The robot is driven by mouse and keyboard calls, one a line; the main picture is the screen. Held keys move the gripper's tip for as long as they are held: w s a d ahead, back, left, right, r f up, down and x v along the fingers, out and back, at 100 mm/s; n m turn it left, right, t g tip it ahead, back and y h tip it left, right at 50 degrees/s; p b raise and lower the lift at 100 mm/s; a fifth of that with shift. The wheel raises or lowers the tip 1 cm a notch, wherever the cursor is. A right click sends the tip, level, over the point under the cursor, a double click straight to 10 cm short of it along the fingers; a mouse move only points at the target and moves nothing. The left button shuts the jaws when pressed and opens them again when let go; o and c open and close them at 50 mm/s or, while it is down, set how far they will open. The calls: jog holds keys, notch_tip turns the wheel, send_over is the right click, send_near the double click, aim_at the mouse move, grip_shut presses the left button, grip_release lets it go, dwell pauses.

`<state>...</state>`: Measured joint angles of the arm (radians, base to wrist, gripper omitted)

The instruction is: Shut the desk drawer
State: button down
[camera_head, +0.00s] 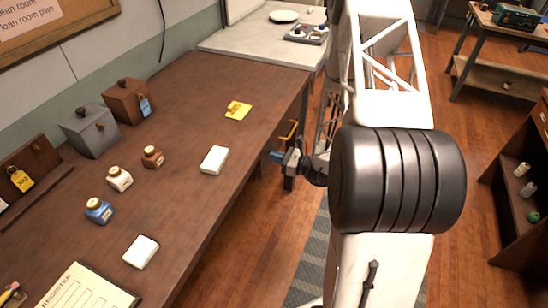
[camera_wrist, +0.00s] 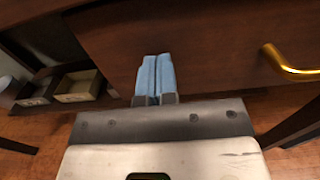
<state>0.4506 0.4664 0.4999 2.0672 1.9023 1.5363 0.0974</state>
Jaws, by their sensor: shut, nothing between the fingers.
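The brown desk (camera_head: 190,115) fills the left of the head view. The drawer front (camera_wrist: 215,45) is a dark wooden panel in the wrist view, with a curved brass handle (camera_wrist: 291,66) at the right. The handle also shows small beyond the desk's right edge in the head view (camera_head: 290,131). I cannot tell how far out the drawer stands. My gripper (camera_wrist: 154,60) is shut and empty, its blue fingers side by side. The fingertips lie over the drawer front, left of the handle; whether they touch it is unclear. My arm hides part of the desk's side.
Small bottles, such as a blue one (camera_head: 99,210), white blocks (camera_head: 214,160) and two boxes (camera_head: 92,132) stand on the desk. Open trays (camera_wrist: 78,86) show at the left in the wrist view. A shelf (camera_head: 515,190) stands at the right, with free floor between.

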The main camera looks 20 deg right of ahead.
jog(key=v, duration=1.3)
jog(key=shift+s, duration=0.25)
jog(key=shift+d, duration=0.1)
dwell(0.3)
jog(key=s+a+r+n+g+h, duration=0.1)
jog(key=s+a+r+n+g, duration=0.3)
jog(key=a+r+n+g, duration=0.4)
jog(key=s+a+r+n+g, duration=0.5)
jog(key=a+r, duration=0.4)
jog(key=r, duration=0.4)
jog(key=s+a+r+n+t+h, duration=0.2)
jog(key=s+a+r+n+h, duration=0.2)
jog(key=s+r+n+h, duration=0.8)
jog(key=shift+s+a+r+n+t, duration=0.3)
jog(key=shift+s+r+n, duration=0.6)
jog(key=shift+s+r, duration=1.35)
jog(key=shift+w+r, duration=0.15)
jog(key=shift+w, duration=0.1)
